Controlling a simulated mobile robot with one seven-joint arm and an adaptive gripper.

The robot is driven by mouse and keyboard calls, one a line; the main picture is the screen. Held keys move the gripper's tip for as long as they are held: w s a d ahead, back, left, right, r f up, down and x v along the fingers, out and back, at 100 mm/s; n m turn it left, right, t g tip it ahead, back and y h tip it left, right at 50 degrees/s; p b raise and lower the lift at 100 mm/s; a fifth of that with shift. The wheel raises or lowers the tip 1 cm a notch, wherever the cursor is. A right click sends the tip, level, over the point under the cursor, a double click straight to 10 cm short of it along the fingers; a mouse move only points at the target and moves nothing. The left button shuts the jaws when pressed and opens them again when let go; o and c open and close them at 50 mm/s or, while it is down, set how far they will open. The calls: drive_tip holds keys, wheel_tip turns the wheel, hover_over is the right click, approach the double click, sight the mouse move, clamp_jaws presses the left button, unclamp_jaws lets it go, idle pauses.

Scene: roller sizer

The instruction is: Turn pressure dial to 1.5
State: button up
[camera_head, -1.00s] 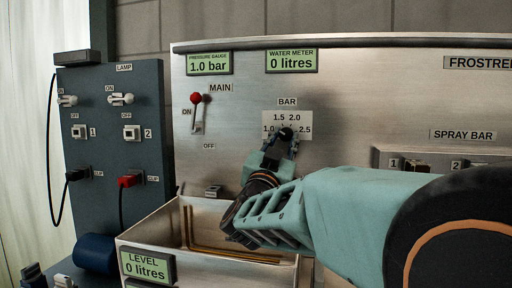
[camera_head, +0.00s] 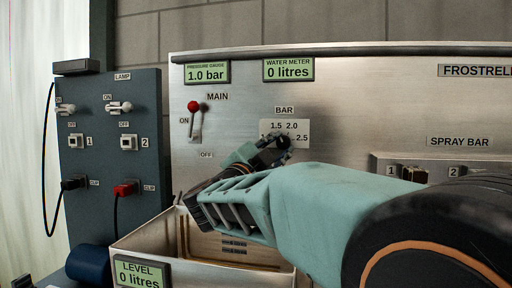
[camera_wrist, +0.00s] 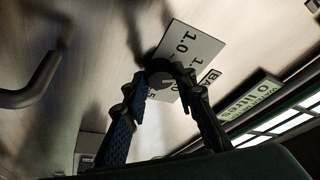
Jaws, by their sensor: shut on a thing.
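The pressure dial (camera_head: 283,143) is a dark round knob on the steel panel, in front of a white scale plate (camera_head: 299,127) marked BAR with 1.5, 2.0 and 2.5 readable. In the wrist view the knob (camera_wrist: 160,74) sits between my two fingertips (camera_wrist: 162,84), and 1.0 shows on the tilted plate (camera_wrist: 188,54). The dial's pointer is too small to read. The pressure gauge display (camera_head: 207,72) reads 1.0 bar.
A red-tipped MAIN lever (camera_head: 194,107) stands left of the dial. The water meter (camera_head: 289,69) reads 0 litres. A steel tray (camera_head: 150,240) with a level display (camera_head: 140,273) lies below my arm. A dark lamp panel (camera_head: 112,150) stands at left; spray bar switches (camera_head: 414,174) are at right.

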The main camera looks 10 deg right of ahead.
drive_tip(key=shift+r, duration=0.1)
idle(0.3)
drive_tip(key=o, duration=1.2)
drive_tip(key=shift+c, duration=0.2)
drive_tip(key=v, duration=0.7)
drive_tip(key=shift+s, duration=0.2)
drive_tip(key=shift+a, duration=0.1)
